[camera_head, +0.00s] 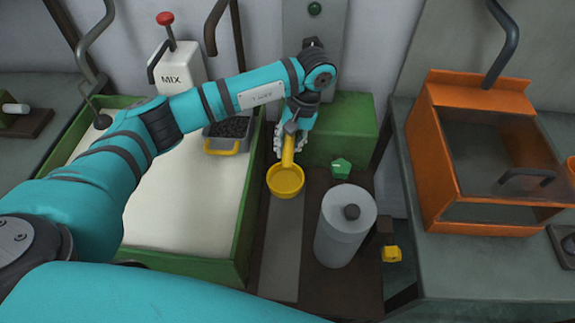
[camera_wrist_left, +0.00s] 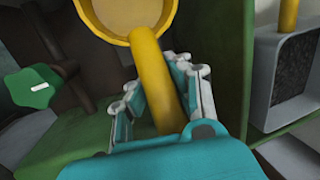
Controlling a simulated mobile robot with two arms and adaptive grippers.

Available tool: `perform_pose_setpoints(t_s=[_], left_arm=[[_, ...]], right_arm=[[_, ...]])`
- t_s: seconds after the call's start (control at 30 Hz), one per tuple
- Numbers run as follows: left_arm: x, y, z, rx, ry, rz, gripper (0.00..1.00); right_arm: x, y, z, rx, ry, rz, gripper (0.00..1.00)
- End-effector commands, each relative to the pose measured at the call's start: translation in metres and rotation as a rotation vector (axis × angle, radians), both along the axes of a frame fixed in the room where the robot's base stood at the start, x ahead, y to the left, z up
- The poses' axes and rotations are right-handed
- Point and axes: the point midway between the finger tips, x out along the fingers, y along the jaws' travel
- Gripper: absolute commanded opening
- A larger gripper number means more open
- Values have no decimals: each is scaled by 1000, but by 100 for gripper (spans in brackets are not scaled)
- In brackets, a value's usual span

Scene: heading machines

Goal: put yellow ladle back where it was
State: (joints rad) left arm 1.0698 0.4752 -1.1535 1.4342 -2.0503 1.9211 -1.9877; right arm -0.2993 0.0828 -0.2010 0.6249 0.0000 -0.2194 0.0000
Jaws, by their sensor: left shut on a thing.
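The yellow ladle (camera_head: 286,181) hangs from my left gripper (camera_head: 289,143) in the head view, bowl toward the camera. My left gripper is shut on the ladle's handle. In the left wrist view the ladle's handle (camera_wrist_left: 155,80) runs between the fingers of the left gripper (camera_wrist_left: 160,95), and its bowl is partly cut off at the top. The ladle is over the gap between the green-rimmed bin and the grey cylinder. My right gripper is not in view.
A white-filled green bin (camera_head: 190,225) is at left, with a grey container (camera_head: 228,131) of dark grains. A green block (camera_head: 345,128), grey cylinder (camera_head: 345,225) and green piece (camera_head: 341,168) are near. An orange box (camera_head: 480,150) stands right.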

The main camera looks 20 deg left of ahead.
Motion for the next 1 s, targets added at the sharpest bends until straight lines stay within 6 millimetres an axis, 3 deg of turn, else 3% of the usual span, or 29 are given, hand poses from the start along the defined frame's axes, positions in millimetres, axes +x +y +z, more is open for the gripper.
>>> perform_pose_setpoints(t_s=[0.13, 0.4, 0.6, 1.0], left_arm=[[0, -1, -11, -1, -1, 1, 0], [0, -1, -44, -1, 1, 2, 0], [0, -1, -47, -2, -1, -1, 0], [1, 0, -56, -1, -3, -1, 0]], right_arm=[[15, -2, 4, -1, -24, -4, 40], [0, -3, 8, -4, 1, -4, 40], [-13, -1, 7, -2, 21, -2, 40], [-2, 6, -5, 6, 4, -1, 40]])
